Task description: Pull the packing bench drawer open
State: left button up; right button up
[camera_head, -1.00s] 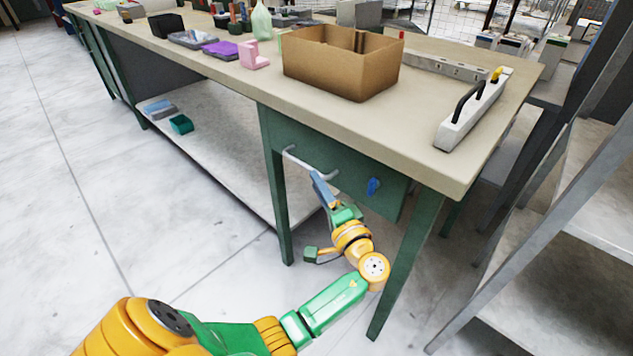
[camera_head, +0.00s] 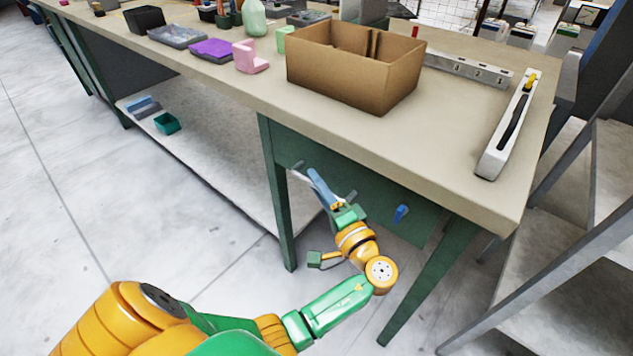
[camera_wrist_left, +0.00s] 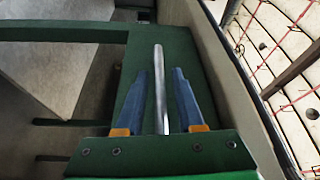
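The packing bench drawer (camera_head: 375,200) has a green front under the right end of the bench top and looks shut. Its pale bar handle (camera_head: 299,175) is partly hidden by my left gripper (camera_head: 318,186). In the left wrist view the handle (camera_wrist_left: 160,90) runs lengthwise between the two blue fingers of my left gripper (camera_wrist_left: 161,98). The fingers are open, with a visible gap on each side of the bar. My right gripper is not in view.
A blue knob-like piece (camera_head: 401,213) sits on the drawer front, right of the handle. A grey shelf rack (camera_head: 560,265) stands at right. Floor at left is clear.

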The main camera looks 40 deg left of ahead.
pick_arm(q)
grip_shut()
dwell(1.2)
